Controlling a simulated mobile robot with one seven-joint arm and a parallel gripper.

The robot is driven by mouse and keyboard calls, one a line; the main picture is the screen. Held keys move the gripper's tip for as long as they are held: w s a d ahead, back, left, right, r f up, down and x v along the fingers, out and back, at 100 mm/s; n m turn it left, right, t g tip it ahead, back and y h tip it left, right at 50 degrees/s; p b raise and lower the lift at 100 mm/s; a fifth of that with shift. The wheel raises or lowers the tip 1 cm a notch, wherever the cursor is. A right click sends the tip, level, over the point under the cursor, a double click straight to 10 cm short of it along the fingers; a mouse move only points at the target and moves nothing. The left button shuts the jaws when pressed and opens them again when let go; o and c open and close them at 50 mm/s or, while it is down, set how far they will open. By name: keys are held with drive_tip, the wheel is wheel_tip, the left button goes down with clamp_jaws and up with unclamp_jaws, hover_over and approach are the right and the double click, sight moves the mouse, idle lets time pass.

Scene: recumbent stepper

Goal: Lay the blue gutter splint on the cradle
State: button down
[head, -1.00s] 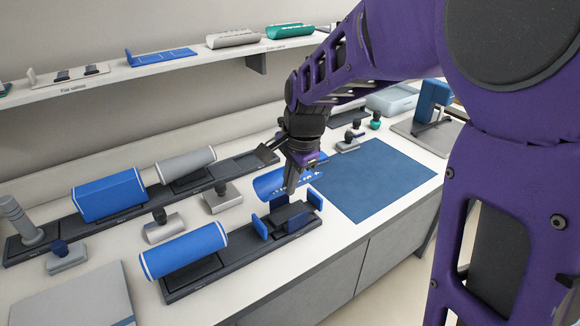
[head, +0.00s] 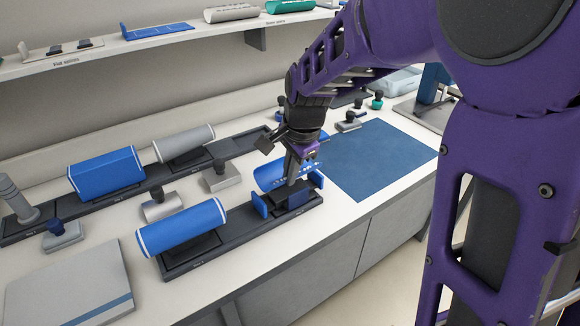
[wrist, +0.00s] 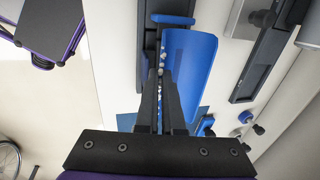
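The blue gutter splint (head: 270,175) is a curved trough with pale marks along one edge. My gripper (head: 291,180) is shut on that edge; the wrist view shows the fingers (wrist: 160,100) close together there, with the trough (wrist: 198,65) to their right. The cradle (head: 292,196) is a dark stand with two upright blue end plates, at the right end of the front dark rail. In the head view the splint is just behind the cradle's end plates and partly hidden by the gripper. Contact with the cradle cannot be told.
A blue cylinder form (head: 182,227) stands on the same rail to the left. Behind are a blue form (head: 106,172) and a grey cylinder (head: 184,144) on a rear rail. Knobbed blocks (head: 162,205) stand between the rails. A blue mat (head: 375,160) lies clear at right.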

drive_tip(key=shift+s+d+b+x, duration=0.15)
drive_tip(key=shift+b+x, duration=0.35)
drive_tip(key=shift+x, duration=0.25)
drive_tip(key=shift+s+d+b+x, duration=0.15)
drive_tip(key=shift+b+x, duration=0.3)
drive_tip(key=shift+x, duration=0.3)
idle(1.5)
drive_tip(key=shift+a, duration=0.15)
drive_tip(key=c, duration=0.7)
unclamp_jaws()
drive_tip(key=shift+p+v, duration=2.65)
drive_tip(key=shift+v, duration=0.8)
